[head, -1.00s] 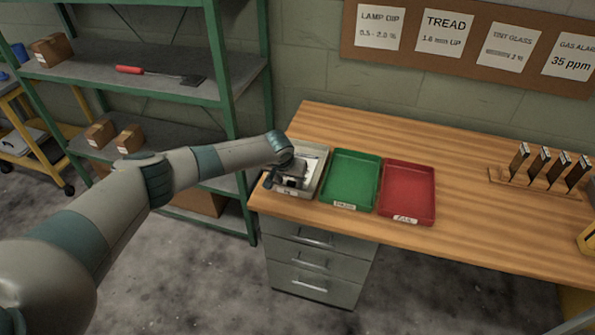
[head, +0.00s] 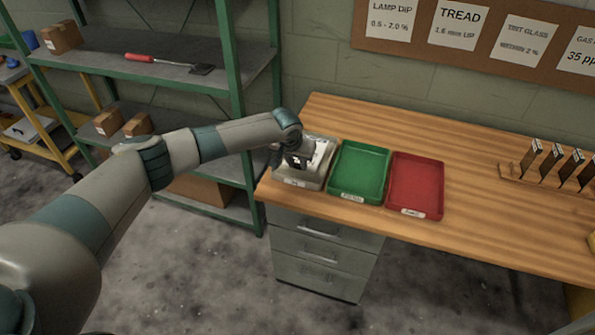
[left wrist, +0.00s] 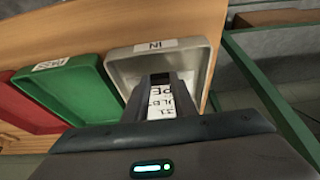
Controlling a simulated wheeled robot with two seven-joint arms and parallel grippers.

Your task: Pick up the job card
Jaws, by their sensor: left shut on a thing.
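The job card (left wrist: 161,101) is white with black print and shows between my left fingers in the left wrist view. My left gripper (head: 298,160) is shut on it, over the grey tray (head: 318,184) at the left end of the bench. In the left wrist view the tray (left wrist: 125,73) lies behind the card and carries an "IN" label. I cannot tell how far the card is above the tray floor. Most of the card is hidden by the gripper. My right gripper is not in view.
A green tray (head: 360,172) and a red tray (head: 415,186) stand to the right of the grey one on the wooden bench (head: 465,165). A wooden rack (head: 545,178) with several upright dark items is further right. A green shelf frame (head: 232,90) stands close on the left.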

